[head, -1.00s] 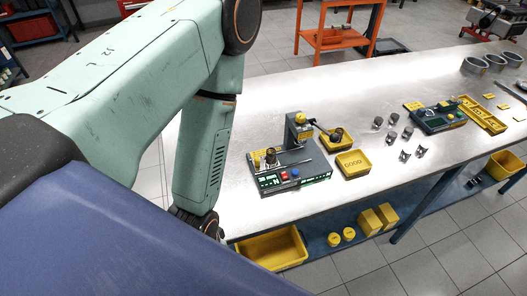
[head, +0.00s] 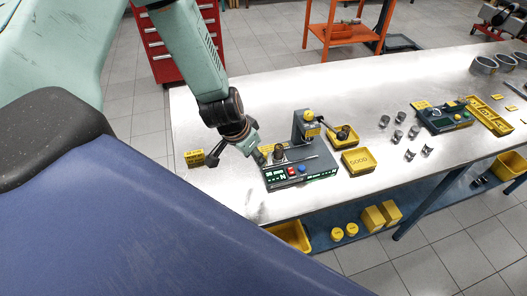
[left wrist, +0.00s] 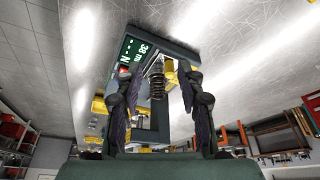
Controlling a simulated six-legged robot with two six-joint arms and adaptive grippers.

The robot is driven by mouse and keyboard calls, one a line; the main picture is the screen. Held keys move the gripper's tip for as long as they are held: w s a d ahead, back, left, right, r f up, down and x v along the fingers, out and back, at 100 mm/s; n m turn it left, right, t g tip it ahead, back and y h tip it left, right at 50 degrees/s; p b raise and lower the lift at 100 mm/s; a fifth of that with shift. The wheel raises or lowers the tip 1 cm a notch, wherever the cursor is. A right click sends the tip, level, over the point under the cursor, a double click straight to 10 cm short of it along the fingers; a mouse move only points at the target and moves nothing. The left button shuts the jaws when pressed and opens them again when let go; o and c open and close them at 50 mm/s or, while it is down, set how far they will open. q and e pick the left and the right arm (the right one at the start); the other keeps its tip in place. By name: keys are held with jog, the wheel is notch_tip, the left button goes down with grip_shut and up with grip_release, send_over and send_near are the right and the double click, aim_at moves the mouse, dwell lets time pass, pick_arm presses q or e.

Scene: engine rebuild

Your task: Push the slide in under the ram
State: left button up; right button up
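The press (head: 305,130) stands on the bench, with an upright column and a yellow-topped head. Its base carries a lit "38 mm" display (head: 275,178) and red and blue buttons. A dark coil spring (head: 279,153) stands upright at the base's left, apparently on the slide, which is too small to make out clearly. The spring also shows in the left wrist view (left wrist: 157,83). My left gripper (head: 260,156) is just left of the spring. In the left wrist view its two dark fingers (left wrist: 157,108) are apart with nothing gripped; the spring appears beyond them. My right gripper is not in view.
Much of the bench behind is clear.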

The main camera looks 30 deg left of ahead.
aim_at(264, 154)
pick_arm(q)
jog(key=w+b, duration=0.1)
jog(key=w, duration=0.1)
jog(key=w+b, duration=0.1)
jog(key=shift+w+a+f+m+b, duration=0.1)
jog(key=shift+w+a+m+b, duration=0.2)
jog(key=shift+w+b, duration=0.1)
jog(key=b+x, duration=0.2)
jog(key=x, duration=0.1)
jog(key=shift+a+b, duration=0.3)
jog(key=shift+b, duration=0.1)
jog(key=shift+w+d+f+b, duration=0.2)
jog(key=shift+f+b, duration=0.25)
jog(key=shift+b, duration=0.15)
jog(key=shift+w+d+f+b, duration=0.2)
jog(key=shift+f+b, duration=0.25)
jog(key=shift+b, duration=0.1)
jog(key=shift+f, duration=0.1)
jog(key=shift+a, duration=0.1)
jog(key=shift+w+a, duration=0.1)
jog(key=shift+c, duration=0.3)
